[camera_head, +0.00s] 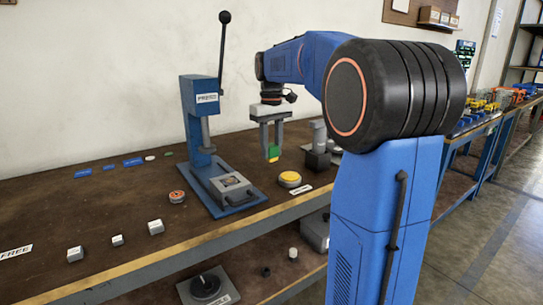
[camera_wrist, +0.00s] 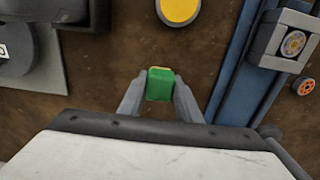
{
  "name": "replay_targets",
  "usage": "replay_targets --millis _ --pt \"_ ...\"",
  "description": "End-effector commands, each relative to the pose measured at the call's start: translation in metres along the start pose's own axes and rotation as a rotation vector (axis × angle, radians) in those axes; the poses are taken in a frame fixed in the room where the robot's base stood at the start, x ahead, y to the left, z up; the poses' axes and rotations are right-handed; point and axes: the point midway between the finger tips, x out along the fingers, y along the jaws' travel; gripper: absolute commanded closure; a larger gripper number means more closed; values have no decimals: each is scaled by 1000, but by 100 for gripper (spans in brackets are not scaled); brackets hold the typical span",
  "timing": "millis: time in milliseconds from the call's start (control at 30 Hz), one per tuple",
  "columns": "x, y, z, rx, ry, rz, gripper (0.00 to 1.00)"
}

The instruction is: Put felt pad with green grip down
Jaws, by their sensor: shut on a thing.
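The felt pad with green grip (camera_head: 273,153) is held between the fingers of my gripper (camera_head: 271,150), above the workbench (camera_head: 120,230) between the blue press and a grey device. In the wrist view the green grip (camera_wrist: 160,86) sits between the two fingertips of my gripper (camera_wrist: 160,88), with a thin yellow edge showing at its far side. My gripper is shut on it. The underside of the pad is hidden in the wrist view. The pad appears clear of the bench top.
A blue lever press (camera_head: 196,110) stands left of my gripper. A yellow round button (camera_head: 290,178) lies just in front of it, and a grey cylinder device (camera_head: 318,138) stands to the right. Small white blocks (camera_head: 155,227) lie near the front edge.

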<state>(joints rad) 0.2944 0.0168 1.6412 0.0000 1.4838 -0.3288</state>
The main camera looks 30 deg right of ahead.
Motion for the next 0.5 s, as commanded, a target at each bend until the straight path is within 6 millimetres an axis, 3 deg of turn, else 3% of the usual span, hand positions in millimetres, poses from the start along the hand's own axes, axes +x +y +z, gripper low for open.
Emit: replay_targets --millis 200,500 --pt "25 0 0 0 0 0 94" --pt "26 0 0 0 0 0 94"
